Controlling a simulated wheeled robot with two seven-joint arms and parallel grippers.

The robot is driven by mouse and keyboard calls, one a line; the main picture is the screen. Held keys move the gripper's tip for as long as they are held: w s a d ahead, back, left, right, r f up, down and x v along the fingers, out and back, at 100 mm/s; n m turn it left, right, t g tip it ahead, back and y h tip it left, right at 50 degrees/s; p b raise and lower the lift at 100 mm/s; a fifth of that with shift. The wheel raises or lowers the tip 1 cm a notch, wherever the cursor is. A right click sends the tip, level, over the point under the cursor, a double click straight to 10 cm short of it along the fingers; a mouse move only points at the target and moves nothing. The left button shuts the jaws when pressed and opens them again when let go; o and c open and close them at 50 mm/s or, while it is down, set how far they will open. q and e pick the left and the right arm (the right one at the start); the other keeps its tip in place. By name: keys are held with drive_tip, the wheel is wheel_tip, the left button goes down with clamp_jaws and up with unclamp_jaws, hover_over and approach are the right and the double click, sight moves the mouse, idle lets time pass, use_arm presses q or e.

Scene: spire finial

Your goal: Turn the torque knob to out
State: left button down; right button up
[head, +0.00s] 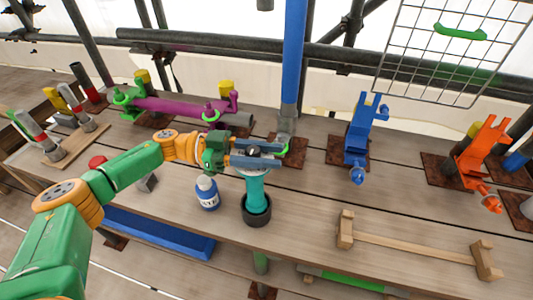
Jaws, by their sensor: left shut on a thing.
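A teal upright tool (257,192) stands in a round black holder (257,217) near the middle of the bench. My left gripper (262,154) reaches in from the left at the tool's top and is shut on it. The two dark jaws cover most of the top, so a torque knob and its setting cannot be made out. A green part (297,146) shows just right of the jaws. My right gripper is not in view.
A white-and-blue bottle (207,194) stands close left of the holder. A blue post (294,60) rises behind the gripper. A blue clamp (360,130), an orange clamp (480,158) and a purple clamp (180,107) stand around. A wooden rack (415,251) lies front right.

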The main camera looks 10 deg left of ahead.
use_arm(q)
drive_tip(key=c, duration=0.5)
unclamp_jaws()
drive_tip(key=shift+d, duration=0.1)
drive_tip(key=a+b, duration=0.1)
drive_tip(key=a, duration=0.1)
drive_tip(key=a+b, duration=0.1)
drive_tip(key=a, duration=0.1)
drive_tip(key=a+b, duration=0.1)
drive_tip(key=a, duration=0.1)
drive_tip(key=shift+s+a+f+b, duration=0.25)
drive_tip(key=shift+s+a+b, duration=0.05)
drive_tip(key=shift+a+r, duration=0.2)
drive_tip(key=shift+a, duration=0.05)
drive_tip(key=shift+r, duration=0.1)
